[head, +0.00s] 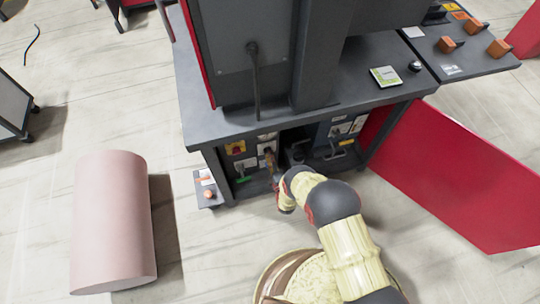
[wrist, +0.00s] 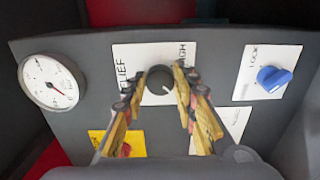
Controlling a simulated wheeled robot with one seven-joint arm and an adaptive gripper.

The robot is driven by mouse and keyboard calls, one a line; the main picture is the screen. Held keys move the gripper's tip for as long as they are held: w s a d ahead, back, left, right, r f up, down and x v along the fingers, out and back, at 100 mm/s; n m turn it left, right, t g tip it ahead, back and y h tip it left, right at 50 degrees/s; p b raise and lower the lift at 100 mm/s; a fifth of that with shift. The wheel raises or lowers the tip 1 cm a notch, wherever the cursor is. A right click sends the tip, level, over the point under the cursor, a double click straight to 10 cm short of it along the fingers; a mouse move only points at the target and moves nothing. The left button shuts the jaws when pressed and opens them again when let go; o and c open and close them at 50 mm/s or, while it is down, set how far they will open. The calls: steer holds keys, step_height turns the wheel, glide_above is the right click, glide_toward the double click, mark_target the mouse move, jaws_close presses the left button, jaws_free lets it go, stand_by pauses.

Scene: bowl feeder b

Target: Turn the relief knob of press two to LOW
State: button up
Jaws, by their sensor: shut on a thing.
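The relief knob (wrist: 160,84) is a round black knob on a white plate in the wrist view. The plate reads RELIEF at the left and "GH", likely part of HIGH, at the upper right. A small light mark on the knob points to the lower right. No LOW mark is readable. My gripper (wrist: 162,76) is shut on the knob, with one finger at each side. In the head view my gripper (head: 271,163) reaches into the open cabinet under the press table (head: 350,107); the knob is too small to make out there.
A gauge (wrist: 52,82) is left of the knob, a blue lock knob (wrist: 273,78) right, and a yellow plate (wrist: 118,144) below left. An open red door (head: 465,185) stands at the right. A pink cylinder (head: 113,220) lies on the floor at left.

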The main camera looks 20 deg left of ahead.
steer(key=shift+s+f, duration=0.1)
steer(key=o, duration=1.1)
steer(key=shift+o, duration=0.3)
steer(key=v, duration=1.2)
steer(key=shift+a, duration=0.1)
